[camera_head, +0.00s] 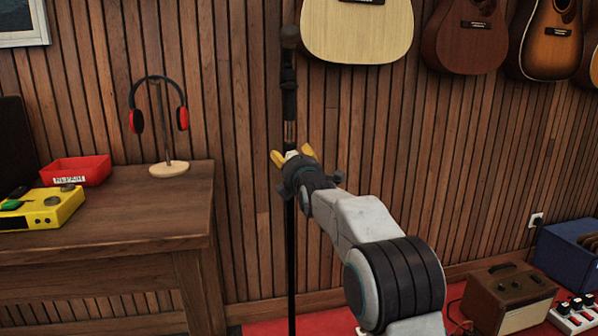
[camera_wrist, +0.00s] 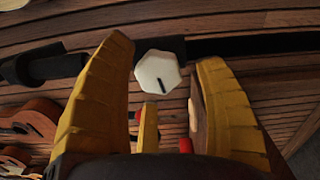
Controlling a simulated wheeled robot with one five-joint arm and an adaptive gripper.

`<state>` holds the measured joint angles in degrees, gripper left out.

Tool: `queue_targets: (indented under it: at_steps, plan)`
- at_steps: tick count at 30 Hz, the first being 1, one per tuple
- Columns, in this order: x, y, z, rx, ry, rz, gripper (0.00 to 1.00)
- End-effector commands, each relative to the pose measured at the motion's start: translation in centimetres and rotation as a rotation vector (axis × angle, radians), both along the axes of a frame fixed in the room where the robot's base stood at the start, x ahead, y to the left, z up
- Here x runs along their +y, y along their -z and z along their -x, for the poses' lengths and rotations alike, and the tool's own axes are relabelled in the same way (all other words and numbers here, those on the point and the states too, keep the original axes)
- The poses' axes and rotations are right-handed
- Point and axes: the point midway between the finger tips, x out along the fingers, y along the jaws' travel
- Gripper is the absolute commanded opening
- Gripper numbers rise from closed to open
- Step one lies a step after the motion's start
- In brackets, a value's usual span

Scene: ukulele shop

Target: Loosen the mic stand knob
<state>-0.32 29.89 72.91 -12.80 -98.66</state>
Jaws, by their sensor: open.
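The black mic stand (camera_head: 291,260) stands upright in front of the slatted wall, with a microphone (camera_head: 289,38) at its top. The pale, many-sided knob (camera_wrist: 158,72) has a dark mark on its face and shows between my yellow fingers in the wrist view. My gripper (camera_head: 292,154) is at the stand's upper part, its fingers open on either side of the knob. In the wrist view my gripper (camera_wrist: 164,54) shows a gap between the knob and each finger. In the head view my gripper mostly hides the knob.
A wooden desk (camera_head: 130,207) stands left of the stand, holding headphones on a stand (camera_head: 158,120), a red tray (camera_head: 76,170) and a yellow device (camera_head: 42,208). Guitars (camera_head: 357,32) hang behind at upper right. A brown amplifier (camera_head: 508,298) sits on the floor at right.

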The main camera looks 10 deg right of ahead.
Motion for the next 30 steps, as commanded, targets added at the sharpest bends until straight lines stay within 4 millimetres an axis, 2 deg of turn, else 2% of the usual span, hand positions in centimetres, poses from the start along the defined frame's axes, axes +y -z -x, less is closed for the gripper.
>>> queue_targets:
  at_steps: [18, 24, 30]
  plan:
    - [0.1, -0.1, 8.0, -0.002, -0.002, 0.0, 0.65]
    - [0.1, -0.1, 9.9, -0.002, -0.003, 0.0, 0.65]
    - [0.1, -0.1, 10.8, -0.003, -0.003, 0.0, 0.65]
